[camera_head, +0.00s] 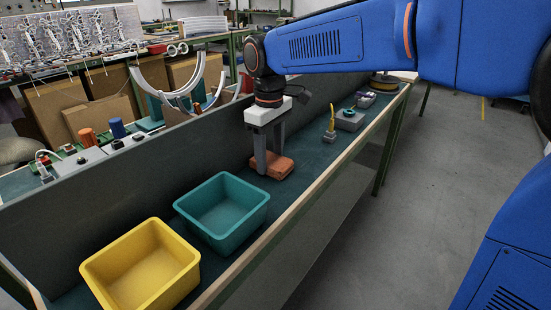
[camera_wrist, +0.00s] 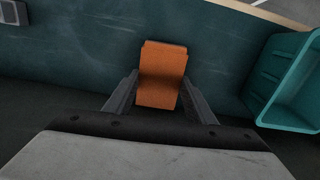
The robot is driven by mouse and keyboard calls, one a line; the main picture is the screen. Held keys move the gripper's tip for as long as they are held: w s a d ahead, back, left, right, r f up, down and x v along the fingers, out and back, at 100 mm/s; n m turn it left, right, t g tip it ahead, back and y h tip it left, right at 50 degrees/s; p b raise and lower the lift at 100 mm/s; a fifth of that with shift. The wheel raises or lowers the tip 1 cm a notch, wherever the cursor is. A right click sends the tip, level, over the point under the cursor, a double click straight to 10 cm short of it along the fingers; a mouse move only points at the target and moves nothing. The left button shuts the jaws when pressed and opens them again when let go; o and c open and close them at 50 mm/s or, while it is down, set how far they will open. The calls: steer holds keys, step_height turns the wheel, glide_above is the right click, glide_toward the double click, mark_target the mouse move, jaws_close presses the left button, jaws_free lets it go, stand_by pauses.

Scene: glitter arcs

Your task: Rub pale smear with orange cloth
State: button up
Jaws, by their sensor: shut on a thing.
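My gripper (camera_head: 271,163) points down over the bench in the head view, with its fingers at the orange cloth (camera_head: 274,168). The cloth is a folded, block-like pad. In the wrist view the cloth (camera_wrist: 162,72) lies between the two fingers of my gripper (camera_wrist: 160,96), which is shut on it. The cloth is at or very near the bench top; I cannot tell if it touches. Faint pale streaks (camera_wrist: 95,30) show on the bench to the left of the cloth in the wrist view. I cannot tell whether they are the pale smear, and no clear smear shows in the head view.
A teal bin (camera_head: 222,210) and a yellow bin (camera_head: 142,266) stand on the bench, nearer than the cloth. A grey block with a yellow upright piece (camera_head: 330,124) and other small parts (camera_head: 350,118) stand beyond. A grey partition (camera_head: 150,180) runs along the bench's left side.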

mark_target(278, 163)
steer(key=shift+w+a+r, duration=0.1)
steer(key=shift+w+a, duration=0.3)
steer(key=shift+a, duration=0.1)
steer(key=shift+c, duration=0.5)
steer(key=shift+s+d, duration=1.2)
steer(key=shift+d, duration=0.3)
steer(key=shift+r, duration=3.05)
steer(key=shift+r, duration=1.5)
